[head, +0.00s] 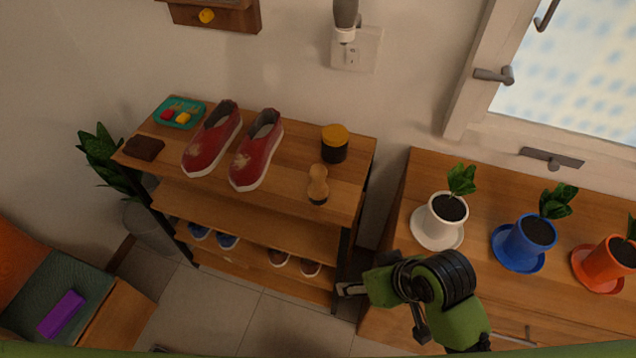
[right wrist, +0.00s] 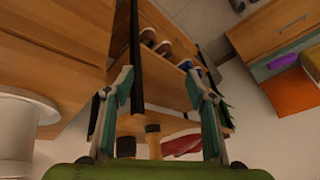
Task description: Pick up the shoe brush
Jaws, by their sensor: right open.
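The shoe brush (head: 318,184) has a tan wooden body with dark bristles. It stands near the front right edge of the wooden rack's top shelf in the head view. In the right wrist view, which is turned nearly upside down, what looks like the brush (right wrist: 153,138) shows partly between my fingers in the distance. My right gripper (head: 380,311) is open and empty, below and to the right of the brush, near the rack's right side. Its two fingers also show spread in the right wrist view (right wrist: 158,85). My left gripper is not in view.
Red shoes (head: 257,150), a dark jar with a yellow lid (head: 334,145), a teal tray (head: 163,106) and a brown block (head: 144,148) share the top shelf. Potted plants in white (head: 447,212), blue (head: 530,235) and orange (head: 607,256) pots stand on the right cabinet.

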